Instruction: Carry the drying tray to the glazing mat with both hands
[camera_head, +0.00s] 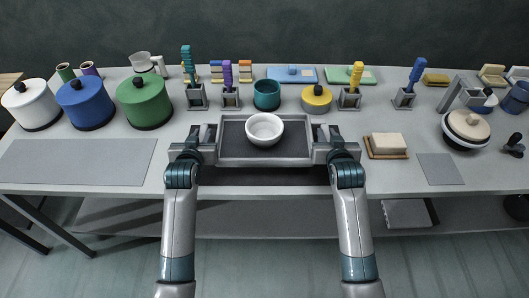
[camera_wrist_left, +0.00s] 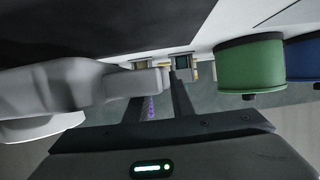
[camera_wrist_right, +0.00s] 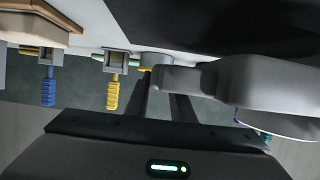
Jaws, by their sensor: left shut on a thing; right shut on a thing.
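The drying tray (camera_head: 224,158) is a grey tray with a dark inner floor and a handle at each end. A white bowl (camera_head: 265,128) stands upright in it, near the middle. My left gripper (camera_head: 207,135) is shut on the tray's left handle (camera_wrist_left: 95,88). My right gripper (camera_head: 322,135) is shut on the right handle (camera_wrist_right: 185,80). The tray looks level. A dark mat (camera_head: 265,177) shows under and in front of the tray; whether the tray touches it I cannot tell. In both wrist views much of the tray is out of sight.
A green pot (camera_head: 144,104) is at left, a soap-like block (camera_head: 388,144) at right. A pale grey mat (camera_head: 75,163) lies bare at left, a smaller one (camera_head: 440,169) at right.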

